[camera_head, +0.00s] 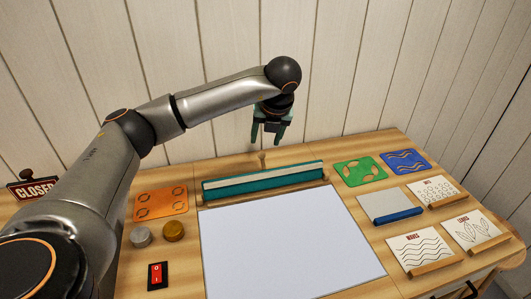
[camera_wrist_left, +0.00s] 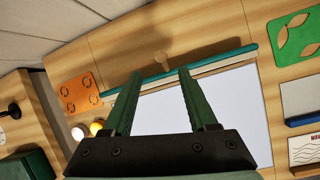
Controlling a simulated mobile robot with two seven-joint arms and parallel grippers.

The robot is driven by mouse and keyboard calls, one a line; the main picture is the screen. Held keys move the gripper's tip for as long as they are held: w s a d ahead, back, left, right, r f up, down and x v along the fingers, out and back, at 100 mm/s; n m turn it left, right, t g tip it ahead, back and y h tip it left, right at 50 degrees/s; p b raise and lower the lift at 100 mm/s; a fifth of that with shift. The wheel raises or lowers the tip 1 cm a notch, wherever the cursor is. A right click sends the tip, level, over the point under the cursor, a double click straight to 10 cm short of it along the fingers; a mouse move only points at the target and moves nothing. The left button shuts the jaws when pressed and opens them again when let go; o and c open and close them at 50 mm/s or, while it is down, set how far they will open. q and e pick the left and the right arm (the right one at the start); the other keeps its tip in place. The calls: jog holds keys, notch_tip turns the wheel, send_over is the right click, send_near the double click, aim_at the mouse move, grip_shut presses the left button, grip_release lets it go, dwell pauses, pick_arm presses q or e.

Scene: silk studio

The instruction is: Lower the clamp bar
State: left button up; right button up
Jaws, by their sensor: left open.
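The clamp bar (camera_head: 262,183) is a long teal bar with a pale strip, along the back edge of the white sheet (camera_head: 285,240). My left gripper (camera_head: 268,141) is open and empty, pointing down above and behind the bar. My right gripper is out of view.
An orange stencil (camera_head: 161,203), two round pucks (camera_head: 173,231) and a red switch (camera_head: 156,274) lie left. Green (camera_head: 359,172) and blue (camera_head: 405,161) stencils, a squeegee-like blue-edged plate (camera_head: 390,207) and several pattern cards (camera_head: 419,246) lie right. A panelled wall stands behind.

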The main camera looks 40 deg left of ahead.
aim_at(262, 153)
pick_arm(q)
jog(key=p+x, duration=0.1)
jog(key=x, duration=0.9)
jog(key=shift+w+f, duration=0.1)
jog(key=shift+f, duration=0.05)
grip_shut()
dwell(1.0)
